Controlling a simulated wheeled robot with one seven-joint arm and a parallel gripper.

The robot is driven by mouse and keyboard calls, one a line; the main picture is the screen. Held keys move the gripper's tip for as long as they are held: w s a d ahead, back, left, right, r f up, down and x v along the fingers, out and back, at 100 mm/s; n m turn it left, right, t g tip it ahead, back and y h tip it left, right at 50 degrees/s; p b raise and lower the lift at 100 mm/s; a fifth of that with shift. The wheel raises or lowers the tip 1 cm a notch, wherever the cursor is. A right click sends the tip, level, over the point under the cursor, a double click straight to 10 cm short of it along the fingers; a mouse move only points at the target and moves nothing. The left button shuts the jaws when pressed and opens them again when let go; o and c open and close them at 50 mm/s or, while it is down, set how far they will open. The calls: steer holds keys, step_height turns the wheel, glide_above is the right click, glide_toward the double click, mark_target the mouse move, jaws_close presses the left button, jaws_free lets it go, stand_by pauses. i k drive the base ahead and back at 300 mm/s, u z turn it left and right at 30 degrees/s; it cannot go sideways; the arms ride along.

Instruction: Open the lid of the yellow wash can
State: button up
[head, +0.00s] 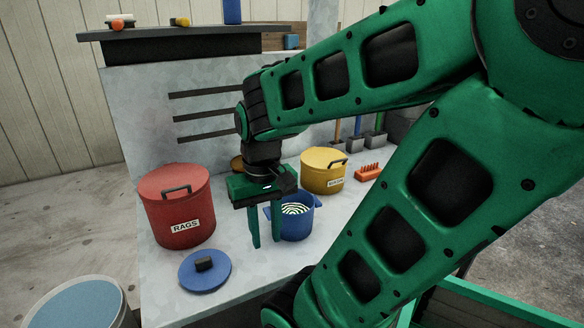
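The yellow wash can (322,179) stands on the pale worktop, right of the blue pot and behind it. Its lid (322,157) is on, with a black handle (338,163) at the right side. A small dark label is on its front, too small to read. My gripper (265,243) points down in front of the left side of the blue pot, left of the yellow can and apart from it. Its two green fingers are spread with nothing seen between them.
A blue pot (298,228) stands open with a striped thing inside. Its blue lid (205,271) lies on the worktop. A red rags can (177,215) stands left. An orange brush (367,173) lies right of the yellow can. A bucket (78,306) stands lower left.

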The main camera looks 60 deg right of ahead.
mark_target(320, 158)
steer(key=u, duration=0.1)
steer(key=k, duration=1.1)
steer(key=z, duration=1.7)
steer(key=i, duration=1)
steer(key=u, duration=0.15)
